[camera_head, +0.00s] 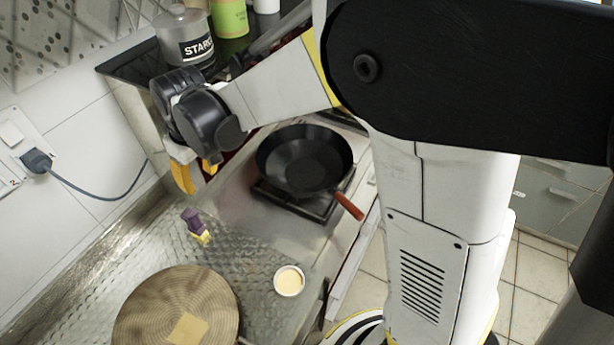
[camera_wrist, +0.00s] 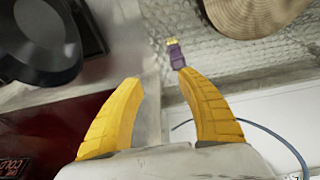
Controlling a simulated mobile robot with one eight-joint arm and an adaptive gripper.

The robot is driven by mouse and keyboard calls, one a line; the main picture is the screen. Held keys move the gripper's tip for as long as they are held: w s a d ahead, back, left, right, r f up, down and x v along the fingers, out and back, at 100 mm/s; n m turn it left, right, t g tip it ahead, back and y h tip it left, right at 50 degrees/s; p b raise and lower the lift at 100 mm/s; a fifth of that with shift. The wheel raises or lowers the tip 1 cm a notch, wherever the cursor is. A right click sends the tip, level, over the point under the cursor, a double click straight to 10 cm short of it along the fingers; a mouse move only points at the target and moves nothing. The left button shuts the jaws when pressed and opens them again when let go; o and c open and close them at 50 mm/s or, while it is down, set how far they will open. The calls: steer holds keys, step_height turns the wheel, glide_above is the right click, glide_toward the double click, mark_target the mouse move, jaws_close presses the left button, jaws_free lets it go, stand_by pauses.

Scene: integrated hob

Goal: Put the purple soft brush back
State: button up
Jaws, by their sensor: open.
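The purple soft brush (camera_head: 193,222), with a yellow end, lies on the textured metal counter (camera_head: 240,264) behind the round woven mat. It also shows in the wrist view (camera_wrist: 176,58), just beyond the tip of the right-hand yellow finger. My gripper (camera_head: 196,168) is above the counter, behind the brush in the head view. In the wrist view my gripper (camera_wrist: 158,76) has its two yellow fingers spread apart with nothing between them.
A black pan (camera_head: 300,158) with a wooden handle sits on the hob to the right. A round woven mat (camera_head: 150,310) bears a yellowish square. A small cup (camera_head: 289,280) stands on the counter. A plug (camera_head: 38,161) and its cable hang by the left wall. Canisters (camera_head: 184,38) stand at the back.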

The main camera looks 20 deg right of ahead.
steer(key=s+d+r+m+t, duration=0.1)
steer(key=s+d+r, duration=0.2)
steer(key=d+r, duration=0.15)
steer(key=s+d+r+m+t, duration=0.1)
steer(key=s+d+r+m, duration=0.1)
steer(key=s+d+r, duration=0.3)
steer(key=s+d+f+m+t+h, duration=0.1)
steer(key=s+d+m+t, duration=0.2)
steer(key=s+d, duration=0.7)
steer(key=shift+d+m, duration=0.4)
steer(key=shift+d, duration=0.25)
